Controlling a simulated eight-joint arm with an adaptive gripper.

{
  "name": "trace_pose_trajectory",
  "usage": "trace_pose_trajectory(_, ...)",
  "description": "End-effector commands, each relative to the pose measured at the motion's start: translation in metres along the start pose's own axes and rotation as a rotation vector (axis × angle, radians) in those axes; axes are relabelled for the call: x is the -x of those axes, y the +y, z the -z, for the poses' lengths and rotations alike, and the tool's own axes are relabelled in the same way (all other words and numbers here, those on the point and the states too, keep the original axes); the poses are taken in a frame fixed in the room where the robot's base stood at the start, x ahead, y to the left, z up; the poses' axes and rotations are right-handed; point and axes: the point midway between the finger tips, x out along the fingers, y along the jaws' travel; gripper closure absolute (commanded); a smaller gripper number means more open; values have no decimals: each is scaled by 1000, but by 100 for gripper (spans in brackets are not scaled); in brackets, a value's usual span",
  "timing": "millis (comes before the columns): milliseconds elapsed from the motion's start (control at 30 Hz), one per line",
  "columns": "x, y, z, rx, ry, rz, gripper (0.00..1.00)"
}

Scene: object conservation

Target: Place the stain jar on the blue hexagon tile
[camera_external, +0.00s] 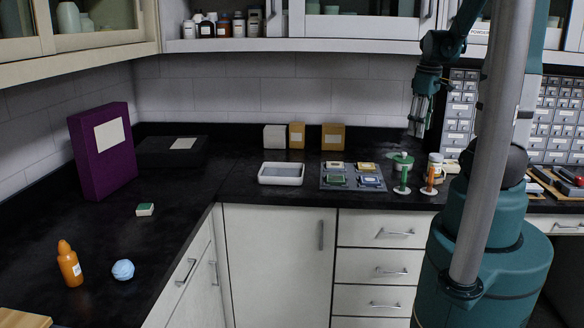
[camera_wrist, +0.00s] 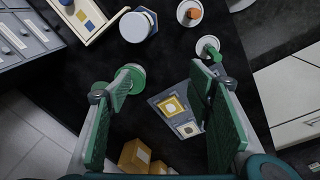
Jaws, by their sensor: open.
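My gripper (camera_external: 416,128) is open and empty, pointing down above the back right of the counter; its fingers (camera_wrist: 160,80) are spread in the wrist view. Below it stands a white jar with a green lid (camera_external: 403,158); its green top (camera_wrist: 131,77) shows by the left finger. Right of it is a pale jar with a label (camera_external: 434,163), its round light lid (camera_wrist: 136,26) at the top of the wrist view. I cannot tell which is the stain jar.
A grey tray with several small items (camera_external: 326,186) and a white basin (camera_external: 281,175) lie left of the jars. Green-handled (camera_external: 403,181) and orange-handled (camera_external: 428,181) pieces stand in front of the jars. An orange bottle (camera_external: 70,266) and purple box (camera_external: 104,160) stand at left.

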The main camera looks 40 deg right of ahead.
Motion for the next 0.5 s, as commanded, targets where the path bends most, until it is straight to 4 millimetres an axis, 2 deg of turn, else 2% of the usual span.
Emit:
trace_pose_trajectory(33,7,-13,7,2,11,-9,49)
trace_pose_trajectory(200,29,-48,31,-16,56,-41,49)
trace_pose_trajectory(500,65,-113,60,-50,148,-80,49)
